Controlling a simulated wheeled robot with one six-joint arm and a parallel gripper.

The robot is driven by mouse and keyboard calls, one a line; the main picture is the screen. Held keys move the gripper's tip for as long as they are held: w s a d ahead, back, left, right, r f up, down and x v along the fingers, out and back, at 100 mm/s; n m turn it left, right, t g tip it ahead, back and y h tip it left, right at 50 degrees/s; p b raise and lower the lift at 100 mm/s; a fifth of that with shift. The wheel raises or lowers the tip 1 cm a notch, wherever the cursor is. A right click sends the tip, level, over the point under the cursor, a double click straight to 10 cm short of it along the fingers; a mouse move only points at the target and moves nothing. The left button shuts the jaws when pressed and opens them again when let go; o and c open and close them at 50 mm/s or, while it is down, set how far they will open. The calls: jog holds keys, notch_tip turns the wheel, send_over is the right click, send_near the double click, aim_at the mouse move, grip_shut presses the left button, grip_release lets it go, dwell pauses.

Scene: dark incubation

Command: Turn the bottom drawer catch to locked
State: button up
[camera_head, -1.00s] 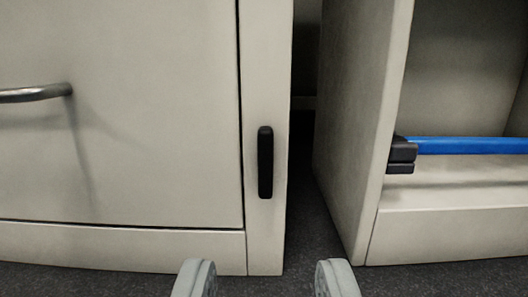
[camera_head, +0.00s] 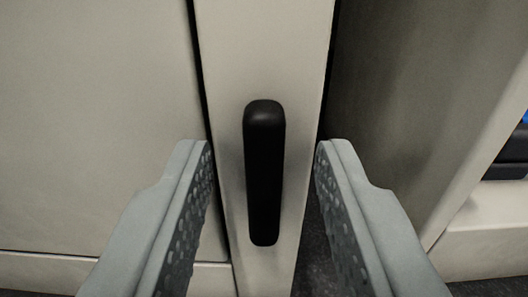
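The drawer catch (camera_head: 264,180) is a black, rounded bar standing upright on the narrow cream frame post (camera_head: 268,50) of the cabinet. The bottom drawer front (camera_head: 95,120) is to its left and looks shut. My gripper (camera_head: 264,160) is open, its two grey fingers with dotted inner pads on either side of the catch. A gap shows between each finger and the catch; I cannot tell whether the fingertips reach its depth. No lock marking is visible.
To the right, beyond a narrow dark gap, stands an open cream shelf unit (camera_head: 485,235). A black fitting (camera_head: 510,155) with a bit of blue is at the right edge. Dark floor (camera_head: 316,255) shows low between them.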

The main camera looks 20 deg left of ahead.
grip_shut()
jog(key=shift+m, duration=0.4)
jog(key=m, duration=0.3)
jog(key=shift+w+d+f+m, duration=0.1)
jog(key=shift+d+m, duration=0.15)
jog(key=shift+m, duration=0.15)
jog(key=m, duration=0.9)
jog(key=shift+d+f, duration=0.35)
jog(key=m, duration=0.4)
jog(key=shift+d+f, duration=0.1)
jog(key=shift+f, duration=0.15)
jog(key=shift+m, duration=0.3)
